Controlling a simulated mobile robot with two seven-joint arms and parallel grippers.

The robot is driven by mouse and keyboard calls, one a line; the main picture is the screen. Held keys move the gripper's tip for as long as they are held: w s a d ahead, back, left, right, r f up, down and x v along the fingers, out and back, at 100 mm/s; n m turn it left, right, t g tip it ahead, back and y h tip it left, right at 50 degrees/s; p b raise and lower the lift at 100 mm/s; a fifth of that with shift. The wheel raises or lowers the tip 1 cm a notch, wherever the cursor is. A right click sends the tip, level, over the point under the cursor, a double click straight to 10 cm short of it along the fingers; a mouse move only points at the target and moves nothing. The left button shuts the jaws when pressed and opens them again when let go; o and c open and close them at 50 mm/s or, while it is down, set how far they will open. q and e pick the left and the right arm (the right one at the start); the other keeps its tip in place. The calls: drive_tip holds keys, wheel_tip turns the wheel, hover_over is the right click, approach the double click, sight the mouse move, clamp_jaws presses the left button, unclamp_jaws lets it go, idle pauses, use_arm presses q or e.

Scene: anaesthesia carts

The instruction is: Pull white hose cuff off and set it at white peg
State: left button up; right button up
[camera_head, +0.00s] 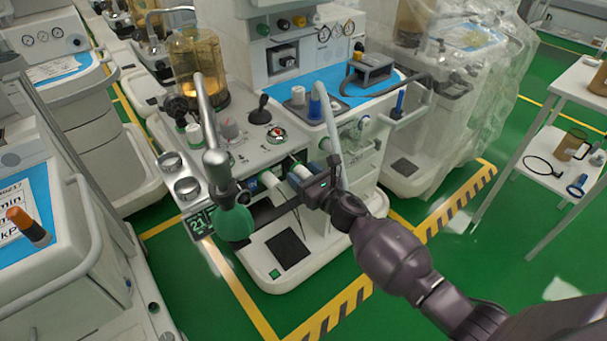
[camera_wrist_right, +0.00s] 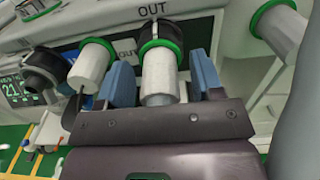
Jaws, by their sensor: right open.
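My right gripper (camera_wrist_right: 161,64) is open in the right wrist view, one blue finger on each side of a white hose cuff (camera_wrist_right: 160,78). The cuff meets a green-ringed port under the OUT label; I cannot tell whether the fingers touch it. A second white cuff (camera_wrist_right: 91,68) with a green ring is just left of the left finger. In the head view my right gripper (camera_head: 316,182) is at the machine's front, by the white cuffs (camera_head: 270,180). My left gripper is out of view.
A pale hose (camera_head: 330,125) arcs down from the blue cone towards the gripper. A metal arm (camera_head: 207,115) and green bag (camera_head: 233,223) are left of the gripper. Another green-ringed white part (camera_wrist_right: 280,27) is at right in the wrist view.

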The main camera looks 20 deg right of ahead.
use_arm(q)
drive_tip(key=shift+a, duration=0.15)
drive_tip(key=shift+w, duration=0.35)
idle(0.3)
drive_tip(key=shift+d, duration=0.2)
use_arm(e)
clamp_jaws()
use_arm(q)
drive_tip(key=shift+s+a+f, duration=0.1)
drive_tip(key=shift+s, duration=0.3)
use_arm(e)
drive_tip(key=shift+s, duration=0.1)
